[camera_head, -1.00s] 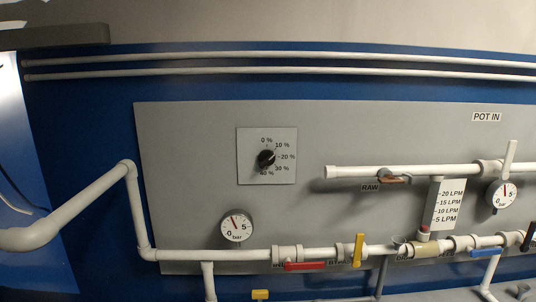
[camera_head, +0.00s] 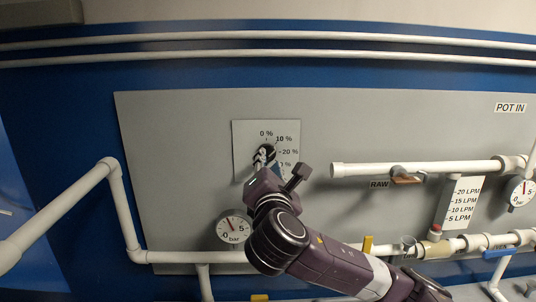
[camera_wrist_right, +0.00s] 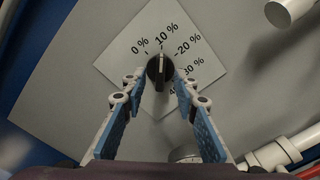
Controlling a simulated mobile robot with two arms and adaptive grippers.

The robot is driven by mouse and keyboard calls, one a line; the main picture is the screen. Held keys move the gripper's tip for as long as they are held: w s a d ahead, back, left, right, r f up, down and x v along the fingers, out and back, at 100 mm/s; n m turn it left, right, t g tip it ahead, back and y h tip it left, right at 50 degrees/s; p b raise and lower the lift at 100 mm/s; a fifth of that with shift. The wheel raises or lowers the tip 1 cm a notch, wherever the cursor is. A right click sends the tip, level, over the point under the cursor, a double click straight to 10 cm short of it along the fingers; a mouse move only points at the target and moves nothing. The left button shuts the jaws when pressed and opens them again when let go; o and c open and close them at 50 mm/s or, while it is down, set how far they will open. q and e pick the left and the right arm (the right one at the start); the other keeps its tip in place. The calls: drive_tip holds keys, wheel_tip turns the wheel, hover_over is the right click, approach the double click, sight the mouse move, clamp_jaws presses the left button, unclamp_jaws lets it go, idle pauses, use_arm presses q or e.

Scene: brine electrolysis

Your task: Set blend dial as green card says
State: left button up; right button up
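The blend dial is a black knob (camera_head: 264,150) on a pale square plate (camera_head: 239,140) with marks from 0 % upward. In the right wrist view the knob (camera_wrist_right: 159,72) sits between the two fingertips of my right gripper (camera_wrist_right: 159,80). The fingers are open, one on each side, with a small gap to the knob. The knob's bar points roughly toward 10 %, but its exact setting is unclear. In the head view my right gripper (camera_head: 264,160) covers the lower part of the dial. The lowest label is hidden. No green card shows. My left gripper is not in view.
A white pipe with an orange-brown RAW valve handle (camera_head: 405,179) runs right of the dial. A round pressure gauge (camera_head: 233,230) is below left, above a lower pipe run (camera_head: 190,257). The grey panel (camera_head: 170,150) is bare left of the dial.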

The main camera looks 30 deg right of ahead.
sight(268, 158)
drive_tip(key=x, duration=0.3)
drive_tip(key=shift+w+d+f+p, duration=0.1)
drive_tip(key=shift+w+d+p, duration=0.15)
drive_tip(key=shift+p, duration=0.15)
drive_tip(key=shift+a, duration=0.1)
clamp_jaws()
